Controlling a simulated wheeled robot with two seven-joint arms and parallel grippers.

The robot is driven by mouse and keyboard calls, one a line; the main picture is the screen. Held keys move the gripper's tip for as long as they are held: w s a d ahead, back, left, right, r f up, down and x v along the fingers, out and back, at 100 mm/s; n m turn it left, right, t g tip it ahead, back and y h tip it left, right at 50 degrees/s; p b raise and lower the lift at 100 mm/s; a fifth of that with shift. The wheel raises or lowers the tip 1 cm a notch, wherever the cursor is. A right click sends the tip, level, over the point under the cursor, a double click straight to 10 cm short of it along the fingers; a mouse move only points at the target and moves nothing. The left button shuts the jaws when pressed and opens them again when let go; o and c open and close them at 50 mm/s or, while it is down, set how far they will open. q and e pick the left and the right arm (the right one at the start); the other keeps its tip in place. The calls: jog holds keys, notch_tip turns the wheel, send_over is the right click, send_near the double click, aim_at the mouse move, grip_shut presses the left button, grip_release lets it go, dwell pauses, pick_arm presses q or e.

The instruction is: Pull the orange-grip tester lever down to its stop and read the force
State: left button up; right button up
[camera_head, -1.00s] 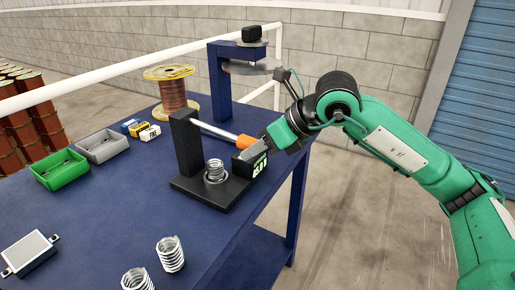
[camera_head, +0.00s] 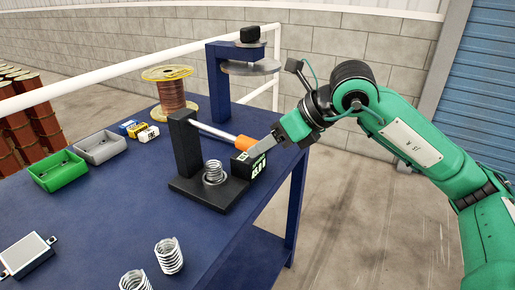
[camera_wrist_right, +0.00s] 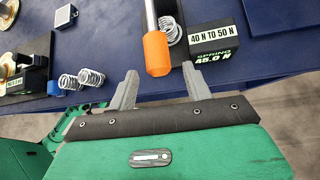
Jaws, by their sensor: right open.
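The tester (camera_head: 187,145) is a black post and base near the table's right edge. Its silver lever (camera_head: 212,131) slopes down to the right and ends in an orange grip (camera_head: 243,142). A coil spring (camera_head: 213,172) stands on the base under the lever. My right gripper (camera_head: 254,149) is open just right of the grip. In the right wrist view the orange grip (camera_wrist_right: 157,52) lies in front of the gap between the open fingers (camera_wrist_right: 158,76), apart from both. The black display block (camera_wrist_right: 212,40) reads "40 N TO 50 N" and "SPRING 45.0 N". My left gripper is out of view.
Two loose springs (camera_head: 169,256) stand at the table's front. A green bin (camera_head: 58,172), a grey bin (camera_head: 101,145) and small boxes (camera_head: 139,130) are at left. A copper wire spool (camera_head: 171,92) and a blue stand (camera_head: 219,80) are behind the tester. Open floor lies at right.

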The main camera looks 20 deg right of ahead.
jog(key=v, duration=1)
jog(key=shift+d, duration=0.15)
jog(key=shift+s, duration=0.1)
